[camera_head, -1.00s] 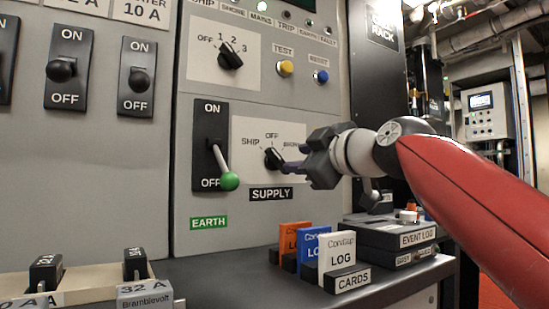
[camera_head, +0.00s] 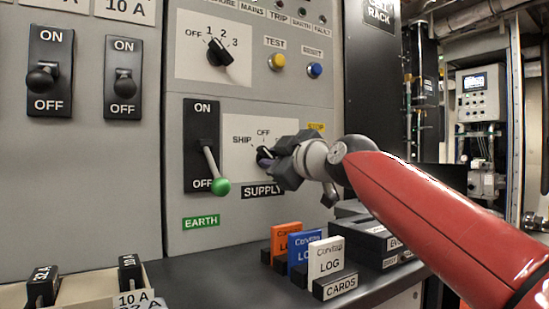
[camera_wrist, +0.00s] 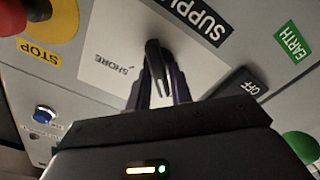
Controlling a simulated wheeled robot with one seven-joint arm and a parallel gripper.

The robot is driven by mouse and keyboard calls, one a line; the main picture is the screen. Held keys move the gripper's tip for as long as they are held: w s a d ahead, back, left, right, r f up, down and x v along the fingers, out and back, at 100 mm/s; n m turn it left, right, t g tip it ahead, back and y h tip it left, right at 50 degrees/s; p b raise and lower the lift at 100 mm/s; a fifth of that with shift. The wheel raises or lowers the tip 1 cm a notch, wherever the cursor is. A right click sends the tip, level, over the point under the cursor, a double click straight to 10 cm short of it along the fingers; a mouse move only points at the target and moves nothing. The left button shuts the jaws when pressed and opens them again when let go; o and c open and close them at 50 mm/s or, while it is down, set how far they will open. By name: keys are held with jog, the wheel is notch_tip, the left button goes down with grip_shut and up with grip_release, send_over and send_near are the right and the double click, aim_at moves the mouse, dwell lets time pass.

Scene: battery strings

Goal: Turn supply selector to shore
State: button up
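The supply selector is a black knob (camera_head: 262,156) on a white plate (camera_head: 238,133) labelled SHIP and OFF, above the SUPPLY label (camera_head: 262,190). My gripper (camera_head: 268,158) reaches it from the right and covers part of the knob and the right of the plate. In the wrist view the knob (camera_wrist: 153,62) stands between my two dark fingers (camera_wrist: 160,90), and the SHORE label (camera_wrist: 111,65) shows upside down beside it. Whether the fingers press on the knob is unclear. The knob's exact pointing is partly hidden.
The EARTH lever (camera_head: 211,165) with its green ball hangs just left of the selector. A yellow STOP label (camera_head: 316,128) lies to the right, with a red button (camera_wrist: 14,15) in the wrist view. LOG cards (camera_head: 325,257) stand on the ledge below.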

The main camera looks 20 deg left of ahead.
grip_shut()
jog(key=shift+m, duration=0.4)
jog(key=m, duration=0.8)
jog(key=shift+w+d+b, duration=0.1)
jog(key=shift+b, duration=0.25)
jog(key=m, duration=0.4)
jog(key=shift+m, duration=0.4)
jog(key=m+p, duration=0.1)
jog(key=m, duration=0.3)
jog(key=shift+w+d, duration=0.1)
jog(key=shift+w, duration=0.05)
jog(key=shift+f+m, duration=0.1)
jog(key=shift+m, duration=0.2)
